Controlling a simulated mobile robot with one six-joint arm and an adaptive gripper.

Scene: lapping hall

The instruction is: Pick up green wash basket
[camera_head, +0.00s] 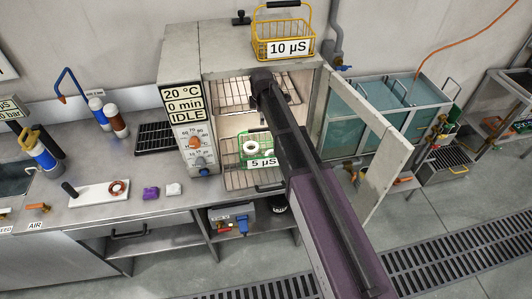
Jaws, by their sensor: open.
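The green wash basket (241,153) sits inside the open cabinet, on the lower wire rack. It holds a white ring-shaped part (251,147) and has a white "5 µS" label on its front. My arm passes close by its right side in the picture. My gripper (270,86) is the dark end of the arm, at the upper part of the cabinet opening, above the basket in the picture and apart from it. It is open with nothing seen in it; its fingertips are hard to make out.
The cabinet door (378,172) stands open to the right of my arm. An upper wire rack (232,93) lies above the basket. A yellow basket (262,32) labelled "10 µS" stands on the cabinet's top. The bench at left holds bottles, a white board and small blocks.

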